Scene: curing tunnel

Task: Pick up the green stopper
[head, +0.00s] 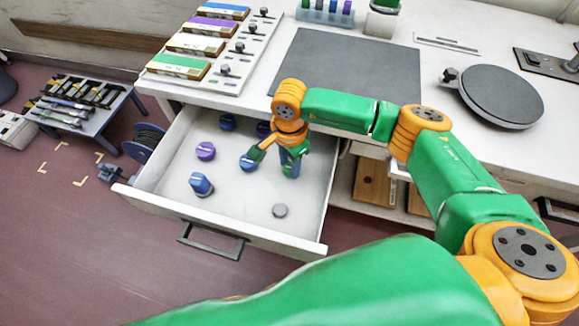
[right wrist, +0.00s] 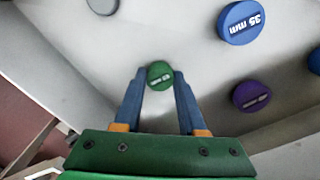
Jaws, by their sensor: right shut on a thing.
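The green stopper (right wrist: 159,75) shows in the right wrist view between the tips of my right gripper (right wrist: 158,82). Both blue fingers touch its sides, so the gripper is shut on it. In the head view my right gripper (head: 290,165) reaches down into the open drawer (head: 240,222), and I cannot make the stopper out clearly there. Whether it still touches the drawer floor I cannot tell. My left gripper is not in view.
The right wrist view shows a blue stopper marked 35 mm (right wrist: 241,23). The counter with a dark mat (head: 335,75) lies behind the drawer.

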